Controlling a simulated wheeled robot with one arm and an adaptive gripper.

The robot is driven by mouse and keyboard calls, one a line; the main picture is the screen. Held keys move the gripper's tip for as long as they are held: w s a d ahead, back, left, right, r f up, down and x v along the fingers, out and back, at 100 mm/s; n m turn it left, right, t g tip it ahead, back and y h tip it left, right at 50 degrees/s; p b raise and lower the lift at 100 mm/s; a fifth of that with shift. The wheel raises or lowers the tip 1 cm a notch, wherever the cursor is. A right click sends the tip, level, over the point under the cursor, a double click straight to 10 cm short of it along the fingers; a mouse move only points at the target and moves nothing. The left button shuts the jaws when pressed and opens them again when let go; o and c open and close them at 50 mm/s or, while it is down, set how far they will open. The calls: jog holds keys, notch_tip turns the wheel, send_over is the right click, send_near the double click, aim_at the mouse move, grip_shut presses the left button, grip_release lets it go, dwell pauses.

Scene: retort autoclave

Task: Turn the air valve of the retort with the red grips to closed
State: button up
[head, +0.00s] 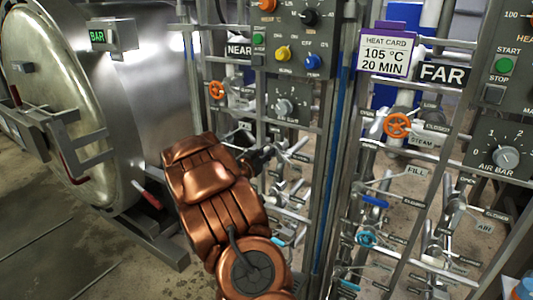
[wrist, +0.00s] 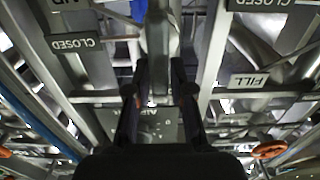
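The retort (head: 150,90) at the left of the head view has a round door and red grips (head: 150,200). Beside it stands the valve rack with the NEAR sign (head: 239,50). My gripper (head: 268,155) reaches in among grey valve levers of that rack, partly hidden by my copper arm. In the wrist view my two dark fingers (wrist: 159,80) stand apart, with a grey lever (wrist: 158,35) between their tips. I cannot tell whether they touch it.
A FILL plate (wrist: 248,80) and an orange handwheel (wrist: 268,150) show in the wrist view. Rails and pipes surround the gripper closely. The second rack with the FAR sign (head: 442,73) and its own valves stands to the right. Bare floor (head: 60,255) lies at lower left.

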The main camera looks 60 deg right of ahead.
grip_shut()
jog(key=shift+f+b, duration=0.15)
jog(key=shift+b, duration=0.3)
jog(key=m+b, duration=0.2)
jog(key=b, duration=0.1)
jog(key=shift+s+f+m+b, duration=0.25)
jog(key=shift+m+b, duration=0.05)
jog(key=shift+m, duration=0.1)
jog(key=m+b, duration=0.2)
jog(key=b, duration=0.1)
jog(key=s+m+b, duration=0.1)
jog(key=m+b, duration=0.2)
jog(key=shift+f, duration=0.2)
jog(key=m+b, duration=0.3)
jog(key=b, duration=0.1)
jog(key=f+m+b, duration=0.1)
jog(key=m+b, duration=0.2)
jog(key=shift+s+m+b, duration=0.2)
jog(key=shift+m+b, duration=0.1)
jog(key=shift+b, duration=0.1)
jog(key=m+b, duration=0.3)
jog(key=shift+s+m+b, duration=0.1)
jog(key=shift+m+b, duration=0.25)
jog(key=shift+m, duration=0.05)
